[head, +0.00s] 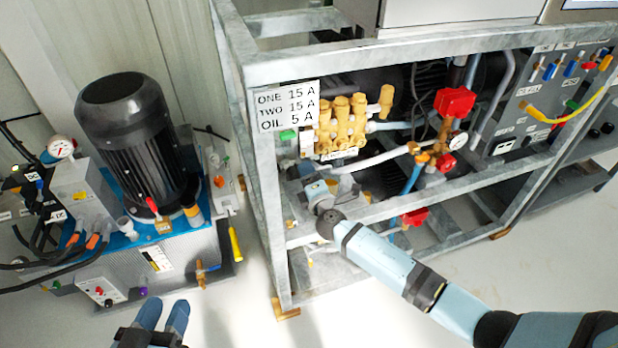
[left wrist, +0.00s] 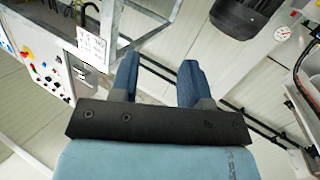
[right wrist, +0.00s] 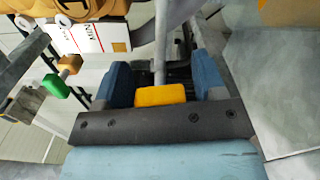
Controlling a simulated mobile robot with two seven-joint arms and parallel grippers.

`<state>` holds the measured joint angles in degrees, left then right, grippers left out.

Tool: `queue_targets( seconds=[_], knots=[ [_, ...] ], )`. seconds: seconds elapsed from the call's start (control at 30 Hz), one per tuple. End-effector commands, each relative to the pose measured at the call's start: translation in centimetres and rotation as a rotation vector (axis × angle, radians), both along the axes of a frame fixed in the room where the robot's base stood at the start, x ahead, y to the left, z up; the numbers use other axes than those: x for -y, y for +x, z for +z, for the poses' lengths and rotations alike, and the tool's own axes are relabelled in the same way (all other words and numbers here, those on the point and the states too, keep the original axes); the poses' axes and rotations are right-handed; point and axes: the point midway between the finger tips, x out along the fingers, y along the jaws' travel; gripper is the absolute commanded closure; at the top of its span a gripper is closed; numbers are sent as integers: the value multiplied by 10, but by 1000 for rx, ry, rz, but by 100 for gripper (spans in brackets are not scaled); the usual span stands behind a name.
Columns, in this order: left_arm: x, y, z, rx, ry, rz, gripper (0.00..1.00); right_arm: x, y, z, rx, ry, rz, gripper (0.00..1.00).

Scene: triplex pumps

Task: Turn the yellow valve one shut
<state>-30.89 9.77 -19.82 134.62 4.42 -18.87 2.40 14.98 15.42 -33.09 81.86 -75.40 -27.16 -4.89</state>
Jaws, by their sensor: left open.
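In the right wrist view a yellow block-shaped handle (right wrist: 160,95) sits between the fingers of my right gripper (right wrist: 162,84). The fingers are wide apart, with the handle nearer the left finger; I cannot tell whether they touch it. In the head view this gripper (head: 321,192) reaches inside the metal frame below the brass pump (head: 341,122), and the handle is hidden. I cannot read a valve number on it. My left gripper (head: 163,316) is open and empty above the floor at the lower left; it also shows in the left wrist view (left wrist: 157,75).
The frame's galvanised rails (head: 400,200) surround my right gripper. A green-handled fitting (right wrist: 52,84) and a white label (right wrist: 92,37) are close by. A motor skid (head: 125,120) with a yellow lever (head: 236,243) stands left. Red valves (head: 454,101) are further right. Floor is clear in front.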

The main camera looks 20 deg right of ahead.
Motion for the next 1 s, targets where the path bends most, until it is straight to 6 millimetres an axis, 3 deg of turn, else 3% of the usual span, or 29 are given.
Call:
queue_targets(
  seconds=[0.03, 0.17, 0.2, 0.37, 0.43, 0.6, 0.93, 0.97, 1.0],
  knots=[
    [0, 0, -1, -2, 1, 0, 57, 0, 0, 0, 0, 0, 0, 48],
    [0, 0, -3, -6, 4, -1, 57, 0, 0, 0, 0, 0, 0, 78],
    [0, 0, -4, -7, 4, -1, 57, 0, 0, 0, 0, 0, 0, 81],
    [2, 0, -9, 4, -7, -4, 57, 0, 0, -3, -1, 31, 0, 81],
    [9, 3, 12, 87, -49, -25, 57, 0, -1, -6, -3, 75, 0, 81],
    [17, 1, 39, 197, -124, -48, 57, 0, -1, -4, -6, 178, 0, 81],
    [18, 0, 46, 212, -137, -50, 57, 0, 0, 0, -7, 195, 0, 81],
    [18, 0, 46, 212, -137, -50, 57, 0, 0, 0, -7, 195, 0, 51],
    [18, 0, 45, 212, -137, -50, 57, 0, 0, 0, -7, 195, 0, 41]
  ],
)
